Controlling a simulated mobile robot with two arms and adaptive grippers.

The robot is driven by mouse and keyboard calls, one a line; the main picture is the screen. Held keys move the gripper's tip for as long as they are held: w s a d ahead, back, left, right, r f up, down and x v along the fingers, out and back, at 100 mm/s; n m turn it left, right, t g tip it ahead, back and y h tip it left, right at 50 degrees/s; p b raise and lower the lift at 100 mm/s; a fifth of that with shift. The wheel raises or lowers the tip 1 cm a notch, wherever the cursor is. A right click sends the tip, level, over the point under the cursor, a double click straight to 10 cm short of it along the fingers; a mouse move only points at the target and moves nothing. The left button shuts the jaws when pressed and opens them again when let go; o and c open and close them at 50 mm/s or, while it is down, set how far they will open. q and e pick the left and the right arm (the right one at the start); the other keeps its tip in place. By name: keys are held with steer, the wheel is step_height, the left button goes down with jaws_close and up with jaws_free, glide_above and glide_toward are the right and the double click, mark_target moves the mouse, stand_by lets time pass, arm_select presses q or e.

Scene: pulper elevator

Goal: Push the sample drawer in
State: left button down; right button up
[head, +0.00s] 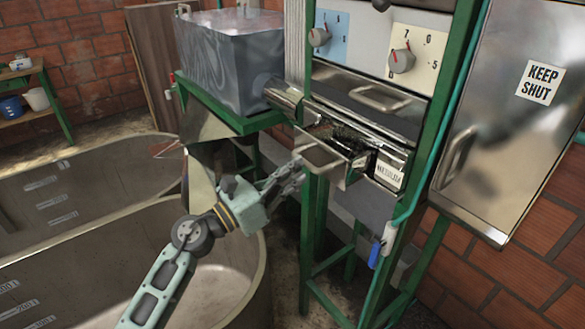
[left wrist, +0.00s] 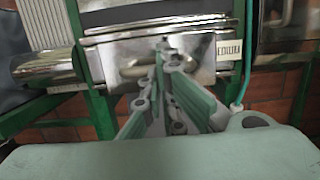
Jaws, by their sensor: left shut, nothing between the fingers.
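The sample drawer (head: 322,156) is a shiny metal box in the green-framed machine. It stands out of its slot, and dark material shows inside it. My left gripper (head: 298,163) is shut and empty, its fingertips close to the left end of the drawer's front. In the left wrist view the shut fingers (left wrist: 162,48) point at the drawer front (left wrist: 193,62), over a rounded handle (left wrist: 131,66) partly hidden behind them. I cannot tell whether the fingertips touch it. My right gripper is not in view.
A panel with dials (head: 418,52) sits above the drawer. A metal door marked KEEP SHUT (head: 505,120) stands on the right. A blue-handled valve (head: 376,254) hangs below. Large vats (head: 80,185) fill the left, and a grey metal box (head: 228,60) stands behind.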

mark_target(318, 161)
arm_select(q)
steer(key=b+x, duration=0.1)
steer(key=x, duration=0.2)
steer(key=f+b+x, duration=0.1)
steer(key=x, duration=0.1)
steer(key=f+b+x, duration=0.1)
steer(key=x, duration=0.2)
steer(key=shift+w+d+r+b, duration=0.1)
steer(key=shift+w+d+b, duration=0.25)
steer(key=shift+b, duration=0.05)
steer(key=shift+s+a+r, duration=0.1)
steer(key=shift+r, duration=0.1)
